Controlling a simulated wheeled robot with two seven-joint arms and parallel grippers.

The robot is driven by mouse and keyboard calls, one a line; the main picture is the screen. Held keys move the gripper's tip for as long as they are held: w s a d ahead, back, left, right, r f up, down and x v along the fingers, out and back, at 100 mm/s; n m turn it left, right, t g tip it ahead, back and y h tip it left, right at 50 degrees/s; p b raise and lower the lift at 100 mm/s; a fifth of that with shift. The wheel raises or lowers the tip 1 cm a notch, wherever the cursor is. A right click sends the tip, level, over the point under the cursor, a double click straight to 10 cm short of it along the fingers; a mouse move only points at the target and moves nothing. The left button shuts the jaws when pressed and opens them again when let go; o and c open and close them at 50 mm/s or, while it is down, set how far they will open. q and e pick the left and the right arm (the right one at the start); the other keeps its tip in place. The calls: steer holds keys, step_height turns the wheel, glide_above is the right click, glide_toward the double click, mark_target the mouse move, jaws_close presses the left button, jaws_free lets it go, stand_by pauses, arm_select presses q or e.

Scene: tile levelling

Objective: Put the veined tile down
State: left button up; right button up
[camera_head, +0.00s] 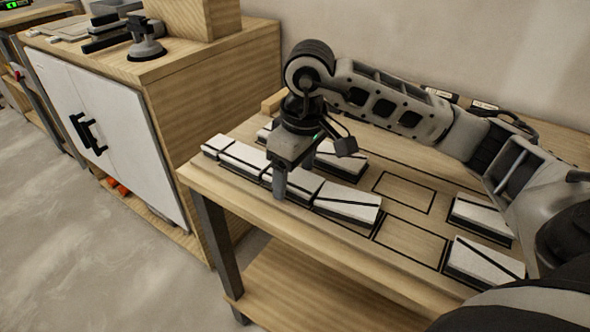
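My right gripper (292,180) reaches down over the front row of tiles on the wooden table (290,235). Its two fingers stand apart on either side of a white tile (301,188), which the near finger partly covers. I cannot tell if they press on it. To its right lies a white veined tile (347,201) with a dark line across it. Other pale tiles with dark lines lie at the right, one at the front (484,262) and one behind (482,217). My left gripper is not in view.
Two black-outlined spaces on the table are empty, one at the back (404,192) and one in front (411,242). A wooden cabinet (165,70) stands at the left, with a suction lifter (146,45) on top. A wall is behind.

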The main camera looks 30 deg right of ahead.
mark_target(302, 180)
step_height(302, 180, up, 12)
steer(key=s+p, duration=0.1)
steer(key=shift+s+d+r+p, duration=0.2)
steer(key=shift+d+p, duration=0.1)
steer(key=shift+p, duration=0.1)
stand_by(0.6)
